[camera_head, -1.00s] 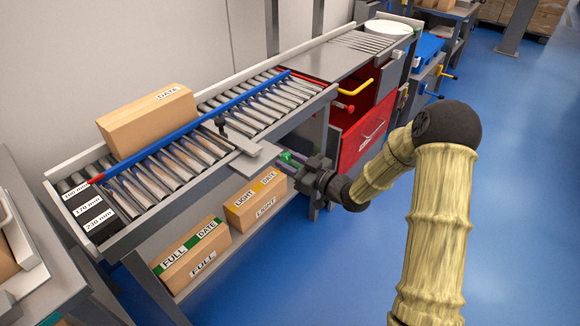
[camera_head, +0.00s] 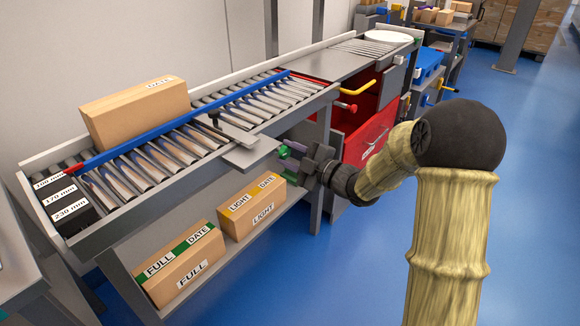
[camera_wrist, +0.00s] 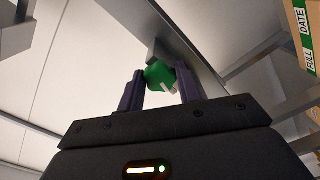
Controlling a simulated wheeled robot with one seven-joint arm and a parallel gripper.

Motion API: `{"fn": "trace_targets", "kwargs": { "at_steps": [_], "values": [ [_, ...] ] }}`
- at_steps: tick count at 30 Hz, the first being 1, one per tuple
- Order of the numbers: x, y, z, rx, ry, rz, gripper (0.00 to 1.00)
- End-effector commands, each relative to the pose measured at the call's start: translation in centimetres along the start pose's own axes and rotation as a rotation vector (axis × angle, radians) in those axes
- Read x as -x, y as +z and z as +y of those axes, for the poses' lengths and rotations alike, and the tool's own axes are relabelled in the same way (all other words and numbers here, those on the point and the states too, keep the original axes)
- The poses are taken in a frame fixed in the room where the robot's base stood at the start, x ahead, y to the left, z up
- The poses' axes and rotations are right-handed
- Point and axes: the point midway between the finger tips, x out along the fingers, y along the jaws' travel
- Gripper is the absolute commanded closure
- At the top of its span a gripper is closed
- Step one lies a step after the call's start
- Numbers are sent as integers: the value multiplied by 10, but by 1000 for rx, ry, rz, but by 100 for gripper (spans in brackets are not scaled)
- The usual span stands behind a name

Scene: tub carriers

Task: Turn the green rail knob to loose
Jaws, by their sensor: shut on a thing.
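The green rail knob (camera_wrist: 158,74) sits between the two purple fingers of my gripper (camera_wrist: 160,82) in the wrist view. A small pale mark shows on its lower right side. My gripper is shut on the knob. The blue guide rail (camera_head: 190,126) runs along the rollers, and a grey bracket plate (camera_head: 250,153) reaches out from it over the front edge, above the knob.
A plain DATE box (camera_head: 135,117) stands on the rollers behind the rail. FULL (camera_head: 180,265) and LIGHT (camera_head: 250,207) boxes sit on the lower shelf. A red drawer (camera_head: 368,137) is right of my gripper. Blue floor in front is clear.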

Motion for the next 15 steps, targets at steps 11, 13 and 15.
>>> {"fn": "trace_targets", "kwargs": {
  "at_steps": [11, 13, 15],
  "values": [
    [0, 4, -7, 359, -2, -1, 88],
    [0, 4, -7, 426, -1, 0, 88],
    [0, 4, -7, 493, -1, 0, 88]
  ]
}}
